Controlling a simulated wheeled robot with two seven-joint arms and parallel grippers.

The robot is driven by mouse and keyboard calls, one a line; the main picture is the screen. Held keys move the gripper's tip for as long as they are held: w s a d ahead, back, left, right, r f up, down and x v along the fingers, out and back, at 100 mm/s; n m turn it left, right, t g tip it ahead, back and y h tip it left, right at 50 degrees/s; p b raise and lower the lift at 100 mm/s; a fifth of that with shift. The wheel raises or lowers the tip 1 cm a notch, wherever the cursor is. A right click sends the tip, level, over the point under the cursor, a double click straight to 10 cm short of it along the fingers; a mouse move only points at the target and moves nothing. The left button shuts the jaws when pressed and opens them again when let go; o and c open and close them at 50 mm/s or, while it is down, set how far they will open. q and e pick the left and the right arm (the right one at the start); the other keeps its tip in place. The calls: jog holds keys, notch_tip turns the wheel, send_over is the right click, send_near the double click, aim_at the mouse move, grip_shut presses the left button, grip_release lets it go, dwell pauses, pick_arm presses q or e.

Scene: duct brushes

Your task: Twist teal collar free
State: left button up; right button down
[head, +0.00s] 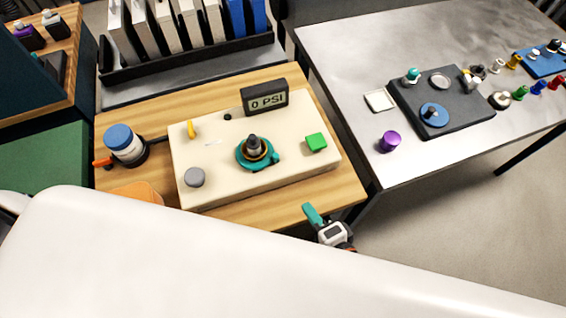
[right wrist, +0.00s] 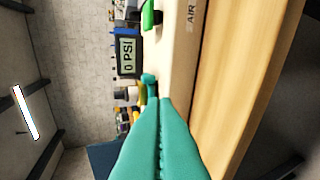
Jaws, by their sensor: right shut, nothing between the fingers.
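The teal collar (head: 243,160) sits around a dark fitting (head: 254,145) on top of a cream box (head: 215,165). It has a small lug on its right side. In the right wrist view a bit of teal, probably the collar (right wrist: 148,79), shows just beyond my fingertips. My right gripper (head: 311,213) is right of and nearer than the cream box, apart from the collar. Its teal fingers (right wrist: 159,102) are pressed together and empty in the right wrist view. My left gripper is not in view.
A display reading 0 PSI (head: 267,99) stands behind the collar. A green button (head: 316,142), grey knob (head: 194,177) and yellow lever (head: 192,129) are on the box. A blue-lidded jar (head: 119,137) stands left. The grey table (head: 340,80) holds a dark fixture board (head: 460,122) and small parts.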

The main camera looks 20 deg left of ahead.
aim_at(287, 168)
jog(key=x, duration=0.4)
jog(key=r+p+x, duration=0.1)
jog(key=x, duration=0.4)
jog(key=r+p+x, duration=0.1)
jog(key=x, duration=0.3)
jog(key=shift+w+a, duration=0.4)
jog(key=shift+w, duration=0.15)
jog(key=shift+w+d+f+n+g+y+b, duration=0.1)
jog(key=shift+w+d+n+g+y+b, duration=0.15)
jog(key=shift+w+n+g+y+b, duration=0.4)
jog(key=shift+w+d, duration=0.1)
jog(key=shift+w, duration=0.45)
jog(key=shift+s, duration=0.15)
